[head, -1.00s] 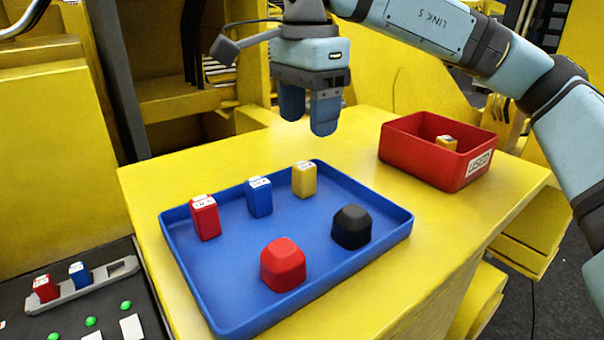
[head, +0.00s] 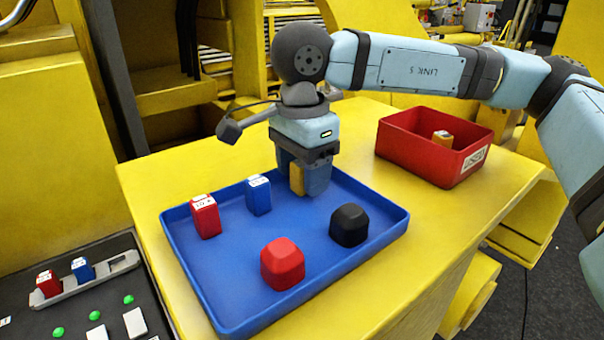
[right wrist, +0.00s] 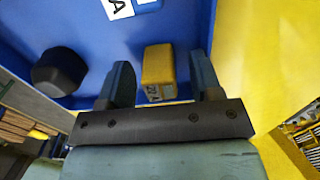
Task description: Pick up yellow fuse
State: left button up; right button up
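The yellow fuse (head: 296,180) stands upright in the blue tray (head: 225,322), partly hidden by my right gripper (head: 308,182). In the right wrist view the yellow fuse (right wrist: 158,66) is between the two fingers of my right gripper (right wrist: 163,78). My left gripper is in neither view.
A blue fuse (head: 258,195) and a red fuse (head: 205,216) stand left of the gripper. A red block (head: 282,263) and a black block (head: 349,225) sit nearer.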

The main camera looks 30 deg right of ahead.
jog(key=c, duration=0.9)
jog(key=shift+r, duration=0.2)
